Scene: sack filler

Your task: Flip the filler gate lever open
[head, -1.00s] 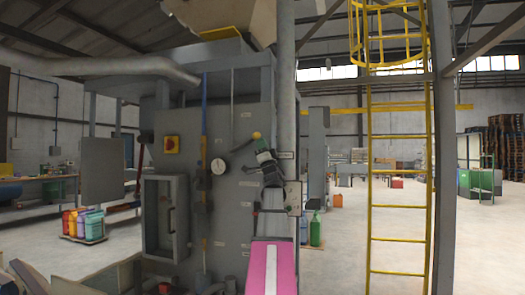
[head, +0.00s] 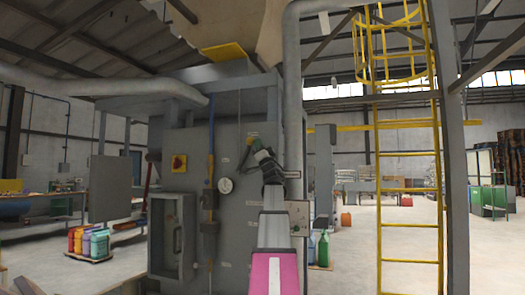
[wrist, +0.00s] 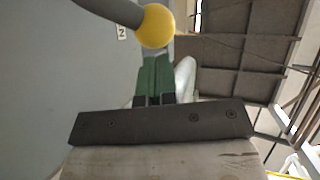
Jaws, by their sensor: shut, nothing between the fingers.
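The gate lever's yellow ball knob (head: 250,140) shows on the front of the grey filler cabinet, at the upper end of a dark shaft that slopes down to the left. In the wrist view the knob (wrist: 155,26) and its grey shaft are large at the top. My gripper (head: 257,147) is raised to the knob. In the wrist view my gripper's green fingers (wrist: 156,72) are together and empty, with their tips at the knob's lower edge. Whether they touch it I cannot tell. The lever's pivot is hard to make out.
The cabinet (head: 235,115) carries a white round gauge (head: 225,185), a red and yellow switch (head: 179,163) and an open-fronted box (head: 172,235) on the left. A vertical grey pipe (head: 293,110) stands just right of my gripper. A yellow ladder (head: 408,205) stands farther right.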

